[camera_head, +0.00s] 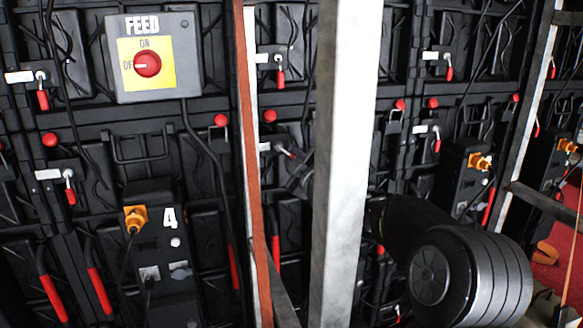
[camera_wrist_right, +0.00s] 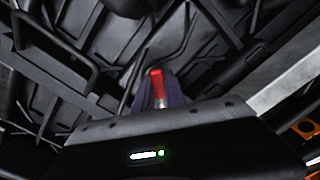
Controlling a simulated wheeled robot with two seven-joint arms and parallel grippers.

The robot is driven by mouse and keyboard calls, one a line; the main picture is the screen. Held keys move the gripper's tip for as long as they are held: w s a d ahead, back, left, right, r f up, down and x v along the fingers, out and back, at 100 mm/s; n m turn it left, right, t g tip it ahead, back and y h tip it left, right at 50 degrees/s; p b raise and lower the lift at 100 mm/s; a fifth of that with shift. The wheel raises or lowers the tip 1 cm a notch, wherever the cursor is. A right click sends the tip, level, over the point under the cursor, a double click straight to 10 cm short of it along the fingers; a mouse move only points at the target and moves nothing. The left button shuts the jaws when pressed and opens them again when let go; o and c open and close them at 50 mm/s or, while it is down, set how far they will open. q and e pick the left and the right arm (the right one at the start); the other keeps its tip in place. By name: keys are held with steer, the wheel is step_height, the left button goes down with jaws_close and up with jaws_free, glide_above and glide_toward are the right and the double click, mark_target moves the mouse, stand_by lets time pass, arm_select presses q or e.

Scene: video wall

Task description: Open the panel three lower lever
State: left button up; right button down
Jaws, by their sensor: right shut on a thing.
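A small lever (camera_head: 285,152) with a red grip sits on the black panel wall, just left of the pale upright post. My right gripper (camera_head: 298,172) is at this lever, partly hidden behind the post. In the right wrist view the lever's red grip (camera_wrist_right: 156,78) stands between the fingers of my right gripper (camera_wrist_right: 157,94), which are shut on it. The lever appears tilted, not hanging straight down like the similar lever (camera_head: 280,74) above it. My left gripper is not in view.
The pale post (camera_head: 345,160) and a thin orange-brown upright (camera_head: 253,160) stand before the wall. My right arm (camera_head: 470,275) passes behind the post. A FEED switch box (camera_head: 153,60) is at upper left. Several other red-gripped levers and cables cover the wall.

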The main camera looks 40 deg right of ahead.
steer(key=n, duration=0.1)
steer(key=n+b, duration=0.1)
steer(key=shift+s+d+r+n+b, duration=0.1)
steer(key=shift+d+r+n+b, duration=0.2)
steer(key=shift+r+n, duration=0.1)
steer(key=n+b, duration=0.1)
steer(key=r+n+b, duration=0.1)
steer(key=n, duration=0.1)
steer(key=shift+r+n+b, duration=0.3)
steer(key=shift+n+b, duration=0.2)
steer(key=shift+n, duration=0.2)
steer(key=shift+r, duration=0.1)
steer(key=c, duration=1.4)
jaws_free()
steer(key=shift+s, duration=0.1)
steer(key=shift+v, duration=3.8)
